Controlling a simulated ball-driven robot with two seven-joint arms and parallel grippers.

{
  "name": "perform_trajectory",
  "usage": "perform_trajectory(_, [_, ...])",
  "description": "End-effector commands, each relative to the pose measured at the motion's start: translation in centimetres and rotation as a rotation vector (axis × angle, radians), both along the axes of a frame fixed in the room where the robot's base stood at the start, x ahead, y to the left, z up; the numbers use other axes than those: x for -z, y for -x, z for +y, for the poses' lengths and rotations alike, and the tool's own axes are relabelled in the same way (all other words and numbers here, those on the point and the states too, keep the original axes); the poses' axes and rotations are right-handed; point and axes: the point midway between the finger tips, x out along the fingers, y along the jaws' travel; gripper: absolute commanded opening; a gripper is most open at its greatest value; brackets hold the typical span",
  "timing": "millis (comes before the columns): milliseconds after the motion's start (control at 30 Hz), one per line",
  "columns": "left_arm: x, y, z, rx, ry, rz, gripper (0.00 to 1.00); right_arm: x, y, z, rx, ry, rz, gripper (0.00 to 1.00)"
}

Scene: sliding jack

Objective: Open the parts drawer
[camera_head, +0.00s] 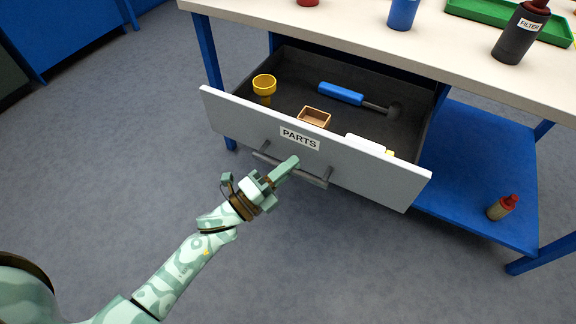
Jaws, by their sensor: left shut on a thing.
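The parts drawer (372,170), with a pale grey front and a "PARTS" label, stands pulled out from under the workbench, so its dark inside shows. Its bar handle (314,179) runs across the lower middle of the front. The fingers hide part of the bar. My right gripper is not in view. In the drawer are a yellow cup-shaped part (264,86), a small brown box (314,117), a blue-handled tool (342,94) and a white item (366,143).
The workbench top (330,30) holds a dark "FILTER" bottle (518,36), a blue cup (402,13) and a green tray (480,10). A bottle with a red cap (502,207) stands on the blue lower shelf (470,165). The floor (340,260) in front of the drawer is clear.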

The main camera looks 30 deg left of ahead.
Motion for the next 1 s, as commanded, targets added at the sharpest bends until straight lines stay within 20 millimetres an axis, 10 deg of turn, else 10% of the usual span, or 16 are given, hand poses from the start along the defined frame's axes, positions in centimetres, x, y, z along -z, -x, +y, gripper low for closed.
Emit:
perform_trajectory(67, [0.2, 0.0, -0.1, 0.001, -0.001, 0.004, 0.00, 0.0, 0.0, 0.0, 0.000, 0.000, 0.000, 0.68])
perform_trajectory(200, [0.2, 0.0, -0.1, 0.001, -0.001, 0.003, 0.36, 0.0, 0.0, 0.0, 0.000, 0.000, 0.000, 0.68])
perform_trajectory(667, [0.1, 0.2, 0.1, 0.000, -0.001, 0.002, 0.36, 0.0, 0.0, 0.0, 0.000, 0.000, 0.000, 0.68])
perform_trajectory(1000, [1.6, 5.1, 2.3, 0.001, -0.001, 0.007, 0.36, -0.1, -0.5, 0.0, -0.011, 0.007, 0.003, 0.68])
